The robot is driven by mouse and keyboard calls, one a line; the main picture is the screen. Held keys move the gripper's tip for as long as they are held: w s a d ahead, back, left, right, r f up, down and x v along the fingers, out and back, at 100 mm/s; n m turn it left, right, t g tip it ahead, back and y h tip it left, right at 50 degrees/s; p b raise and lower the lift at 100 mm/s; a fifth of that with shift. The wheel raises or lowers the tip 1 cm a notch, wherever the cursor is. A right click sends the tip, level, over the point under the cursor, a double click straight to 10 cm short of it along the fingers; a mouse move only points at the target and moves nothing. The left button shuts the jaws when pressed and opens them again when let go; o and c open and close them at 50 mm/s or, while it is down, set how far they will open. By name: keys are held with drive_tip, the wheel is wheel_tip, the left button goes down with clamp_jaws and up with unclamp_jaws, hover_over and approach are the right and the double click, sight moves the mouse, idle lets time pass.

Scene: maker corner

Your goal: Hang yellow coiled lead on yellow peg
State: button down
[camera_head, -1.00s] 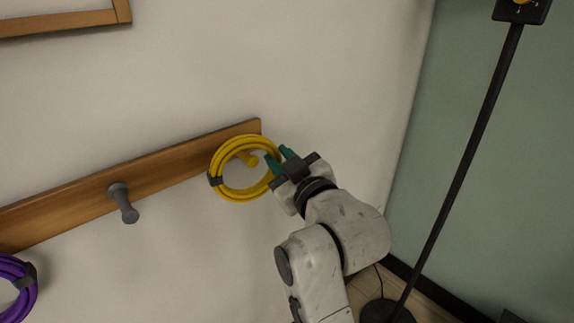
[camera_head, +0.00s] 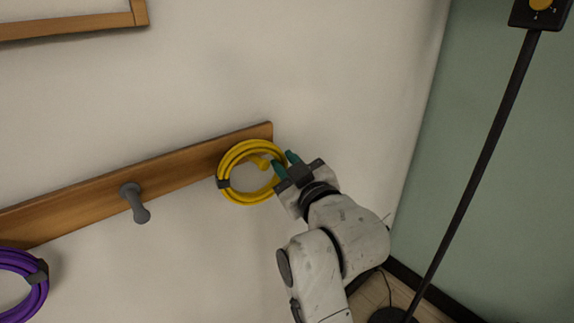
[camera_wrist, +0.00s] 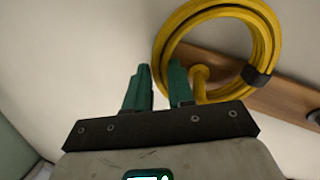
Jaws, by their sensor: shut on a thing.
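The yellow coiled lead (camera_head: 222,168) is a ring with a dark band on its left, in front of the right end of the wooden peg board. My gripper (camera_head: 285,162) has green fingers on either side of the coil's right rim and is shut on it. In the wrist view my gripper (camera_wrist: 160,80) has its tips at the rim of the lead (camera_wrist: 268,42). The yellow peg (camera_head: 262,163) shows inside the ring's opening; it also shows in the wrist view (camera_wrist: 200,74), right of the fingers. I cannot tell how far the peg reaches through the ring.
The wooden board (camera_head: 180,175) runs along the white wall and carries a grey peg (camera_head: 134,202). A purple coil (camera_head: 35,295) hangs lower left. A dark stand (camera_head: 470,190) rises at the right by the green wall. A wooden frame (camera_head: 70,25) is upper left.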

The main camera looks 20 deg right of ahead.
drive_tip(key=c, duration=0.9)
unclamp_jaws()
drive_tip(key=s+b, duration=0.1)
drive_tip(key=s, duration=1)
drive_tip(key=s+d+f+m+g+h, duration=0.1)
drive_tip(key=s+d+f+g, duration=0.15)
drive_tip(key=f, duration=0.45)
drive_tip(key=s+d+f+m+g, duration=0.1)
drive_tip(key=s+d+f+g, duration=0.15)
drive_tip(key=f, duration=0.45)
drive_tip(key=s+d+f+g+h, duration=0.1)
drive_tip(key=s+d+f+g, duration=0.15)
drive_tip(key=f, duration=0.55)
drive_tip(key=s+f+m+g, duration=0.1)
drive_tip(key=s+f+g, duration=0.2)
drive_tip(key=s+f, duration=0.2)
drive_tip(key=s+f+m+g, duration=0.1)
drive_tip(key=s+f+g, duration=0.2)
drive_tip(key=s+f, duration=0.2)
drive_tip(key=s+f+m+g, duration=0.1)
drive_tip(key=s+f+g, duration=0.2)
drive_tip(key=s+f, duration=0.3)
drive_tip(key=shift+s+d+m+g+y, duration=0.15)
drive_tip(key=shift+s+d+y, duration=0.05)
drive_tip(key=shift+s, duration=0.85)
drive_tip(key=shift+s+d+m+g+y, duration=0.1)
drive_tip(key=shift+s+d+m+y, duration=0.1)
drive_tip(key=shift+s, duration=0.8)
